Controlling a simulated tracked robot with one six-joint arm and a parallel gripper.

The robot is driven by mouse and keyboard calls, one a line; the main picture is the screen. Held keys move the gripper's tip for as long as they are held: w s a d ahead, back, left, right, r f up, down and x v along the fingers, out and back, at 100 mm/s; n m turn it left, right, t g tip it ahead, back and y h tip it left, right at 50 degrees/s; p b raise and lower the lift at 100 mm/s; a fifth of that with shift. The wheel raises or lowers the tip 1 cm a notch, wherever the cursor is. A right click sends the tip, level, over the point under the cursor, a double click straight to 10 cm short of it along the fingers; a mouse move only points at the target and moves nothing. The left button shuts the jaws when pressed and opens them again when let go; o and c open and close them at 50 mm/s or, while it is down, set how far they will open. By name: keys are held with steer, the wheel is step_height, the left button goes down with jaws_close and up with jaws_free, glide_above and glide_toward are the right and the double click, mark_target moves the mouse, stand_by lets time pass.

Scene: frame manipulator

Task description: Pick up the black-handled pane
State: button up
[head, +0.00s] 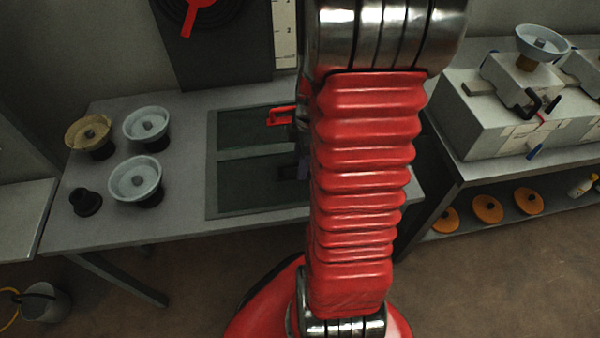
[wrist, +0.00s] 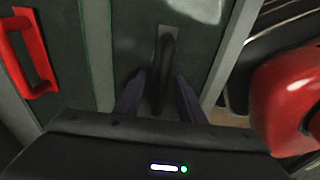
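The black handle (wrist: 167,62) is in the middle of the wrist view, fixed to a dark green pane (wrist: 135,35). My gripper (wrist: 160,92) is open, with one finger on each side of the handle's near part and visible gaps between. Whether a finger touches the handle lower down is hidden by the gripper body. In the head view the dark panes lie in a grey frame (head: 212,170) on the table, and my red arm hides the gripper and most of the black handle there.
A red handle (wrist: 32,52) stands on the neighbouring pane; it also shows in the head view (head: 280,116). Pale blue suction cups (head: 135,178) and a tan one (head: 88,133) stand on the table's left (head: 180,225). A grey bench (head: 480,115) with tools is at right.

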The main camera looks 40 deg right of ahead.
jaws_close()
stand_by(0.5)
steer(key=shift+r, duration=0.1)
stand_by(0.9)
